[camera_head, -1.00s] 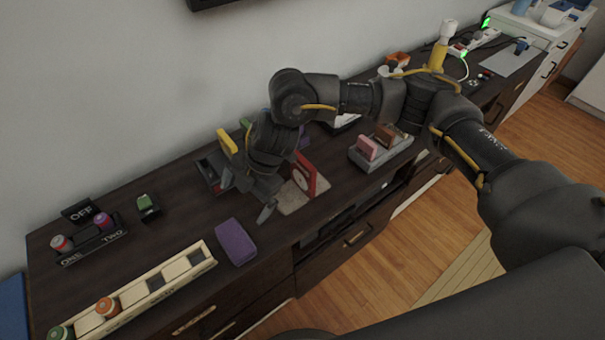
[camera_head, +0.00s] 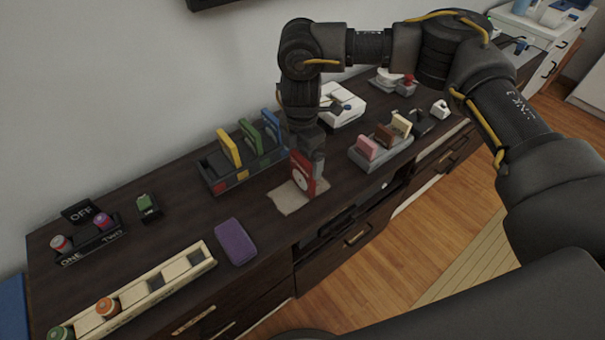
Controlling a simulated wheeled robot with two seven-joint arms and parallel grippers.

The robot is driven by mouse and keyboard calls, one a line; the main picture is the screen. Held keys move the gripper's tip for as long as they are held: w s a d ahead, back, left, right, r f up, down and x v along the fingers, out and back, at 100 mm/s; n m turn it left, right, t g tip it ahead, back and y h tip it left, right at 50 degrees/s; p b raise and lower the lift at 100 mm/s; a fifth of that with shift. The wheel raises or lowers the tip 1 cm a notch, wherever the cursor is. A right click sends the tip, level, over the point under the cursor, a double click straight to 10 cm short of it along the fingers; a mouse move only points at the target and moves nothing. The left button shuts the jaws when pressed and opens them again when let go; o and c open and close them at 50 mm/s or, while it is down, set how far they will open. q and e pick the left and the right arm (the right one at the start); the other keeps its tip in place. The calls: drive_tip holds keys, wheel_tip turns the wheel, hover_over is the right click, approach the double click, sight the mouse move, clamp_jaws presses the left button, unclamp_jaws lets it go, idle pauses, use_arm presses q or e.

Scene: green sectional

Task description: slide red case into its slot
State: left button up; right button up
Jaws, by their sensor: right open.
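The red case (camera_head: 299,180) stands upright on a beige mat (camera_head: 285,201), with a pale round mark on its face. My right gripper (camera_head: 309,163) points down at the top of the red case, with its fingers open around or just beside it; I cannot tell whether they touch. A dark slotted rack (camera_head: 218,187) to the left holds a yellow case (camera_head: 229,148), a green case (camera_head: 250,136) and a blue case (camera_head: 271,128). A slot at its left end, by a red label, looks empty. My left gripper is not in view.
A purple case-like block (camera_head: 235,241) lies near the front edge. A grey holder (camera_head: 372,163) with pink, brown and cream pieces stands to the right. A white box (camera_head: 345,105) is behind the arm. A long cream tray (camera_head: 150,285) lies front left.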

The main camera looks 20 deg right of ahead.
sight(302, 170)
drive_tip(key=shift+s+d+f, duration=0.1)
drive_tip(key=shift+f, duration=2.65)
drive_tip(key=c, duration=0.9)
